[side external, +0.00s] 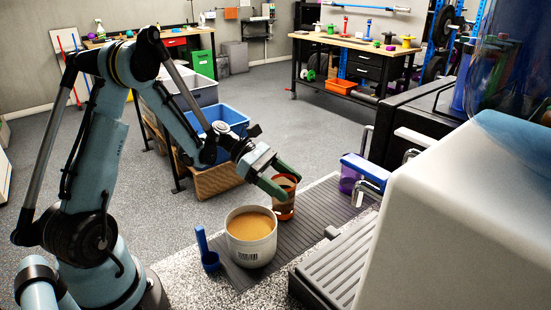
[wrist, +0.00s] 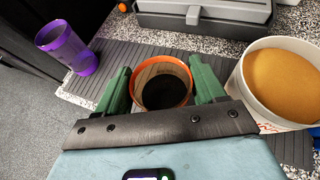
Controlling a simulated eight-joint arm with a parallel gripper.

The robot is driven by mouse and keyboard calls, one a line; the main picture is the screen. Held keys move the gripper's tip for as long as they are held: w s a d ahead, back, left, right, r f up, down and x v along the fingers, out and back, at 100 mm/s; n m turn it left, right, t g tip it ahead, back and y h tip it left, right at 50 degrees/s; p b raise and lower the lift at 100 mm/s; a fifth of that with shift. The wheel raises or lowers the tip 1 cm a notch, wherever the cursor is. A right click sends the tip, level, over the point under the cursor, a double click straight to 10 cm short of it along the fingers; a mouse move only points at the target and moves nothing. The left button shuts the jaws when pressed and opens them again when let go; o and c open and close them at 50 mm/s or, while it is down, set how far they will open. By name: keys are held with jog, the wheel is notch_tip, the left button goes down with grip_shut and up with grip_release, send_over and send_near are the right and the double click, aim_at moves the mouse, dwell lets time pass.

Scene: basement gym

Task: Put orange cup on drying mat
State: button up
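The orange cup (side external: 284,203) is upright in the side view, beside the white tub, over the dark ribbed drying mat (side external: 312,232). Whether its base touches the mat is hard to tell. My gripper (side external: 279,184) has its green fingers at the cup's upper part. In the wrist view the orange rim (wrist: 163,66) lies between the two fingers of my gripper (wrist: 160,78), one on each side. The fingers are very near the rim, but I cannot tell whether they press on it. The ribbed mat (wrist: 112,52) also shows there.
A white tub of tan powder (side external: 250,238) stands close left of the cup, with a blue scoop (side external: 207,255) beside it. A purple cup (wrist: 68,48) stands on the mat's other side. A grey slatted tray (side external: 340,262) and white machine (side external: 460,215) are at right.

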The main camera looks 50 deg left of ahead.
jog(key=o, duration=0.3)
jog(key=shift+r, duration=0.2)
jog(key=v, duration=1.2)
jog(key=s+d+m+y, duration=0.2)
jog(key=d+m+y, duration=0.2)
jog(key=m, duration=0.3)
jog(key=s+d+r+m+t+y, duration=0.1)
jog(key=s+d+m+y, duration=0.1)
jog(key=d+m, duration=0.3)
jog(key=s+d+m+t+y, duration=0.1)
jog(key=d+m+y, duration=0.3)
jog(key=m, duration=0.6)
jog(key=shift+s+d+r+m+y, duration=0.1)
jog(key=shift+s+r+m+y, duration=0.1)
jog(key=shift+s+y, duration=0.2)
jog(key=shift+s+d+r+m+y, duration=0.1)
jog(key=shift+s+r+m+y, duration=0.1)
jog(key=shift+s+y, duration=0.2)
